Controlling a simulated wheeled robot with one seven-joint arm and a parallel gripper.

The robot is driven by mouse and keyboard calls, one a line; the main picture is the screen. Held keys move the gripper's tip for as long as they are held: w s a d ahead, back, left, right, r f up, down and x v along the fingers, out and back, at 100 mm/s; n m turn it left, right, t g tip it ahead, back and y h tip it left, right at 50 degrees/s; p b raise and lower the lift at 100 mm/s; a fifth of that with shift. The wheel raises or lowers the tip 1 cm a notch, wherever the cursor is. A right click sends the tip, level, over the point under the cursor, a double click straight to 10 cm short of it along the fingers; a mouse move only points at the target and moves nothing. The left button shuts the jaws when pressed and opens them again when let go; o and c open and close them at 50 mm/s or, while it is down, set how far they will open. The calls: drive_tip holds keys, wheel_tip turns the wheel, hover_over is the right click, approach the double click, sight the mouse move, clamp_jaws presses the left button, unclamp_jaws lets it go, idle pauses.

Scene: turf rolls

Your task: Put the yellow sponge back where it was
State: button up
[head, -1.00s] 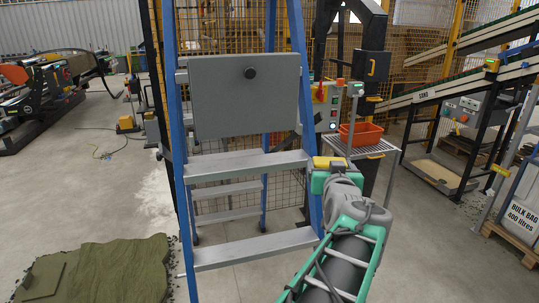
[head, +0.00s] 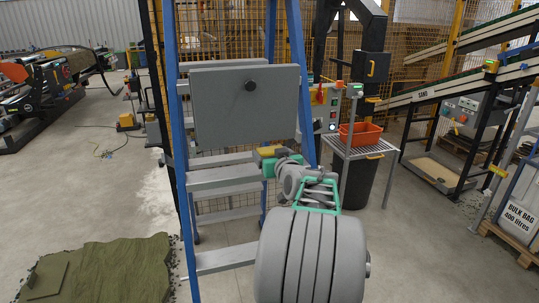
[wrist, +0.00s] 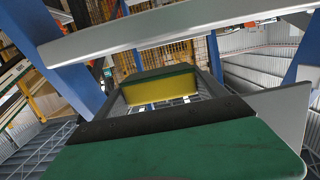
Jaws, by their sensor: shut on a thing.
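The yellow sponge (head: 266,151) is in my gripper (head: 270,160), in front of the stepladder (head: 225,178). In the wrist view the sponge (wrist: 160,90) sits between the green-padded fingers. My gripper is shut on it. In the head view the sponge is at the right part of a grey ladder step, just below the grey panel (head: 245,105). I cannot tell whether it touches the step. My arm hides the right end of the step and part of the lower ladder.
An orange tray (head: 360,133) stands on a small metal table (head: 372,150) to the right, above a dark bin (head: 358,183). Turf (head: 100,265) lies on the floor at left. Blue ladder rails (head: 181,200) stand close on either side of my gripper.

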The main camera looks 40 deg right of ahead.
drive_tip(key=shift+w+d+r+p, duration=0.15)
drive_tip(key=shift+w+d, duration=0.1)
drive_tip(key=shift+w, duration=0.3)
drive_tip(key=shift+w+d+p, duration=0.15)
drive_tip(key=shift+w+d, duration=0.1)
drive_tip(key=shift+w, duration=0.25)
wheel_tip(320, 180, down, 3)
drive_tip(key=shift+s+f+p, duration=0.1)
drive_tip(key=shift+p, duration=0.4)
drive_tip(key=shift+f, duration=0.4)
drive_tip(key=o, duration=1.3)
